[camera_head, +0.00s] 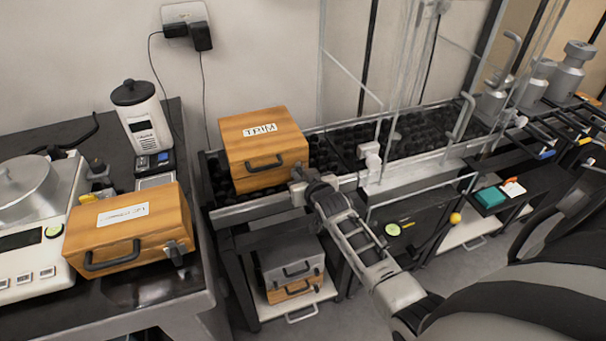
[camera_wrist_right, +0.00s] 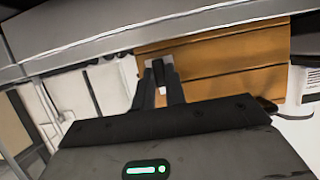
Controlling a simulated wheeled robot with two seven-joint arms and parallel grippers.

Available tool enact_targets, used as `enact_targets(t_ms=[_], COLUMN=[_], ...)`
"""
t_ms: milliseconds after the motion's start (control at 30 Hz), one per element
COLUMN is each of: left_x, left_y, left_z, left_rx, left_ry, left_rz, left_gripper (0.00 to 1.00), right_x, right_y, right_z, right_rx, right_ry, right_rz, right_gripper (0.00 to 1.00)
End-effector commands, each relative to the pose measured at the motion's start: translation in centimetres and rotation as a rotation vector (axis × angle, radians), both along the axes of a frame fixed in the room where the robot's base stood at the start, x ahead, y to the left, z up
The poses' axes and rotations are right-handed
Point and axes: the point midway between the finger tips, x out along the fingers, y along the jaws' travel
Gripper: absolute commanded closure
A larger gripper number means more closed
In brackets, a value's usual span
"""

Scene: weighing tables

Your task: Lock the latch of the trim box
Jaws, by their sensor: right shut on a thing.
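The trim box (camera_head: 235,160) is a wooden case with a white TRIM label and a dark handle. It sits on the black roller conveyor. My right gripper (camera_head: 303,182) is at the lower right corner of the box's front. In the right wrist view the fingers of my right gripper (camera_wrist_right: 160,75) are closed around a small grey latch (camera_wrist_right: 168,68) against the wooden side of the trim box (camera_wrist_right: 225,65). The head view mostly hides the latch behind the gripper. My left gripper is not in view.
A second wooden box (camera_head: 160,218) with a label, handle and latch lies on the left table beside a white scale (camera_head: 30,240). A grey-lidded box (camera_head: 292,265) sits on the shelf below. Conveyor rails and a clear upright frame stand right of my right gripper.

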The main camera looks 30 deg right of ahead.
Motion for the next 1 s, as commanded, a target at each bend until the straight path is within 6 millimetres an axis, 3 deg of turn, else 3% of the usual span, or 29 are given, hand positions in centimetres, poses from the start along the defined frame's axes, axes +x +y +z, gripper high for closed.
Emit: enact_targets(t_ms=[467,500,533,833,1000], left_x=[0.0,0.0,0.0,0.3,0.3], left_y=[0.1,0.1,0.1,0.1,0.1], left_z=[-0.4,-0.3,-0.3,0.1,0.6], left_rx=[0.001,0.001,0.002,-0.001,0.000], left_ry=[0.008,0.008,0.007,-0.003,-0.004], left_rz=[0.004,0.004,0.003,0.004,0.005], left_gripper=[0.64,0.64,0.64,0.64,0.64], right_x=[0.0,0.0,0.0,-0.1,-1.4], right_y=[0.0,0.0,0.0,0.0,0.3], right_z=[0.0,0.0,0.0,0.1,0.6], right_rx=[-0.017,-0.017,-0.017,-0.015,-0.015], right_ry=[0.002,0.002,0.002,0.003,0.004], right_rz=[0.000,0.000,0.000,0.000,0.000], right_gripper=[1.00,0.85,0.78,0.78,0.78])
